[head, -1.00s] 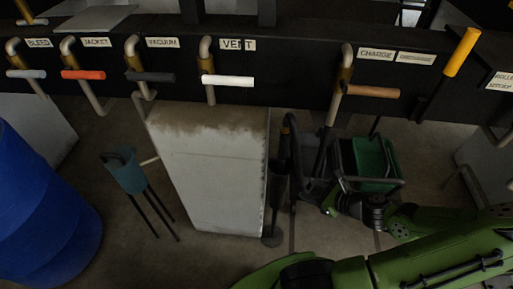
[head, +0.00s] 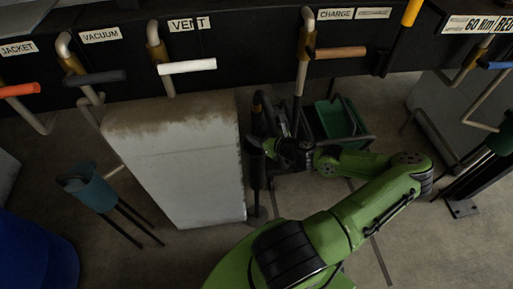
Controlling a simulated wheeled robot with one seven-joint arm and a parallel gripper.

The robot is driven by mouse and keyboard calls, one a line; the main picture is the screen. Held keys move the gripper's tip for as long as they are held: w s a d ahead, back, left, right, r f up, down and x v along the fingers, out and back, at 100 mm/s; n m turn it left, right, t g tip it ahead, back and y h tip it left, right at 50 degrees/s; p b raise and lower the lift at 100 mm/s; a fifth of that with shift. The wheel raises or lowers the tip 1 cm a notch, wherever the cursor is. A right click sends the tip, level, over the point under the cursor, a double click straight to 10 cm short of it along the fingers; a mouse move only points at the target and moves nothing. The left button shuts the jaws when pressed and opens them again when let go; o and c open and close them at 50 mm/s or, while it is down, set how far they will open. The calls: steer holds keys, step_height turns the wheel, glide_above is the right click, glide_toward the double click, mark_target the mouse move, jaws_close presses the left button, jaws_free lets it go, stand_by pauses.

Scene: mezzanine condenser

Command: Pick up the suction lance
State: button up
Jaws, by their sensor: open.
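What looks like the suction lance (head: 261,112) is a thin dark wand with a bent top. It stands about upright beside the right face of the concrete block, at a dark tubular stand (head: 256,175) with a small foot on the floor. The dark parts overlap, so the lance's lower end is hard to make out. My gripper (head: 270,146) is at the end of my green arm, right by the lance and stand, pointing left. It is open; its fingers are dark and small, and I cannot tell whether the lance is between them.
The concrete block (head: 175,165) stands just left of the lance. A green bin (head: 335,119) is behind my forearm. Above runs a black beam with valve handles, including a white one (head: 187,67) and a brown one (head: 340,52). A teal holder (head: 90,190) and blue drum (head: 35,255) are at left.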

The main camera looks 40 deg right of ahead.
steer(key=x, duration=0.3)
steer(key=shift+w+f+b, duration=0.2)
steer(key=shift+b, duration=0.15)
steer(key=shift+r, duration=0.1)
jaws_close()
